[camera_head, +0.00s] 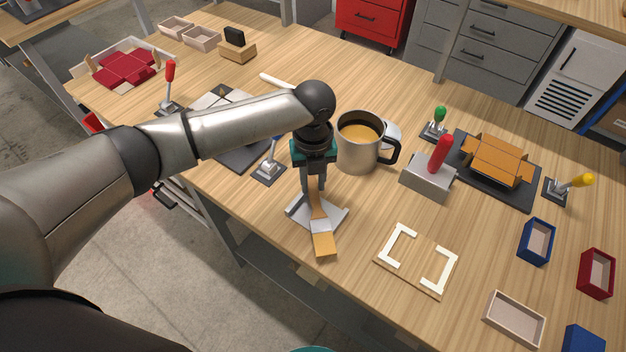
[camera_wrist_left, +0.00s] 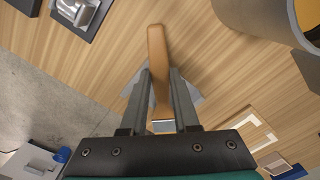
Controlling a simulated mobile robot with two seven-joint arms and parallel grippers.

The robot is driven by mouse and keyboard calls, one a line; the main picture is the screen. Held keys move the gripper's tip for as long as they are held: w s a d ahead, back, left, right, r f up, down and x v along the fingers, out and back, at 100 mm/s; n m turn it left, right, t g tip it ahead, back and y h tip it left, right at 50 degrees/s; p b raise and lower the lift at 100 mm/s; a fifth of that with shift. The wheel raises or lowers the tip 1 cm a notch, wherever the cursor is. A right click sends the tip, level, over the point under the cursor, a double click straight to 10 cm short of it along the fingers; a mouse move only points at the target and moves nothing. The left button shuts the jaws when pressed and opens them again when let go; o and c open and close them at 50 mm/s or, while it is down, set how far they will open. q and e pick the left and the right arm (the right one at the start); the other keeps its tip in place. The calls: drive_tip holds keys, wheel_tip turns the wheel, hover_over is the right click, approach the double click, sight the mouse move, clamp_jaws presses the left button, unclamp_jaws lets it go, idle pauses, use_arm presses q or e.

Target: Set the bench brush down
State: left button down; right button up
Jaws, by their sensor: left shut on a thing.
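The bench brush (camera_head: 324,243) has a tan wooden handle, a pale metal band and an orange-tan head. My left gripper (camera_head: 314,194) points down and is shut on its handle. In the left wrist view the handle (camera_wrist_left: 157,45) runs between the two fingers (camera_wrist_left: 160,95). The brush is over a grey angled metal holder (camera_head: 335,215) near the bench's front edge, its head sticking out toward the edge. The holder is partly hidden by brush and fingers. I cannot tell whether the brush touches it. My right gripper is not in view.
A steel mug (camera_head: 357,153) of brown liquid stands close right of my left gripper. A small lever (camera_head: 268,167) is to its left. A white-cornered wooden frame (camera_head: 417,262) lies to the right. A red-handled block (camera_head: 429,178) and a dark former plate (camera_head: 515,190) are farther right.

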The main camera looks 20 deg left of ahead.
use_arm(q)
drive_tip(key=c, duration=0.7)
unclamp_jaws()
drive_tip(key=shift+o, duration=0.2)
wheel_tip(320, 180, up, 12)
drive_tip(key=p, duration=0.1)
drive_tip(key=shift+p, duration=0.35)
